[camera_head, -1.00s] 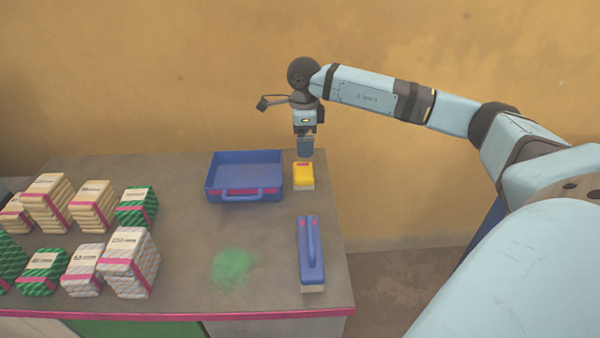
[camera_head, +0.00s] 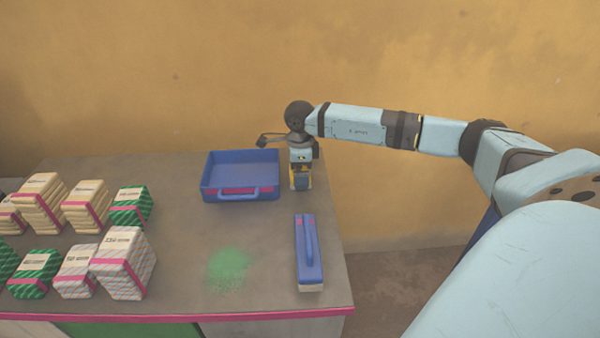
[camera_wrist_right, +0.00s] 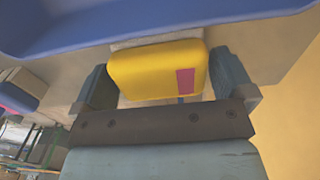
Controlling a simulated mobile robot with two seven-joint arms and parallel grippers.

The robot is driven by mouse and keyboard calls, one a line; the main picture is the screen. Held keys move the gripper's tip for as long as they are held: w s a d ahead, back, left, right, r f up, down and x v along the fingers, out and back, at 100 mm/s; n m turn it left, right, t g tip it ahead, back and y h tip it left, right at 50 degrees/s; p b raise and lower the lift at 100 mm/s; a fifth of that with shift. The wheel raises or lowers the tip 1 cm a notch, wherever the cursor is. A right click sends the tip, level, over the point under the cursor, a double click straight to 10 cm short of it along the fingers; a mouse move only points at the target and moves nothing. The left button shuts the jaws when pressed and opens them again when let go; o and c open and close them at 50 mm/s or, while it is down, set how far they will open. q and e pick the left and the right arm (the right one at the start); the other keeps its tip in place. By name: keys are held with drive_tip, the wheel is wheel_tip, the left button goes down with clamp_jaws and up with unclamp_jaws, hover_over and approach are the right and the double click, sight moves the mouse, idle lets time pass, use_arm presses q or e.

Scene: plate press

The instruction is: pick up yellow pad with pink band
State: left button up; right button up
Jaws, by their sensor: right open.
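The yellow pad (camera_wrist_right: 140,75) with a pink band patch fills the middle of the right wrist view, with a pale layer along its far side. In the head view only slivers of the yellow pad (camera_head: 309,180) show behind my right gripper (camera_head: 301,185). In the wrist view the two fingers of my right gripper (camera_wrist_right: 162,88) stand on either side of the pad, open. The left finger has a small gap to the pad; the right finger is very close to it, and I cannot tell if it touches. My left gripper is not in view.
A blue tray (camera_head: 207,192) with a handle stands just left of the pad. A blue handled block (camera_head: 310,262) lies nearer the front edge. Several banded stacks (camera_head: 122,265) stand at the left. Green powder (camera_head: 230,268) lies mid-table. The wall (camera_head: 450,190) is behind.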

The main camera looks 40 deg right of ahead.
drive_tip(key=shift+c, duration=0.5)
drive_tip(key=c, duration=0.6)
drive_tip(key=shift+r, duration=0.1)
wheel_tip(320, 180, up, 20)
drive_tip(key=shift+p, duration=1.2)
drive_tip(key=o, duration=0.4)
drive_tip(key=shift+c, duration=1.4)
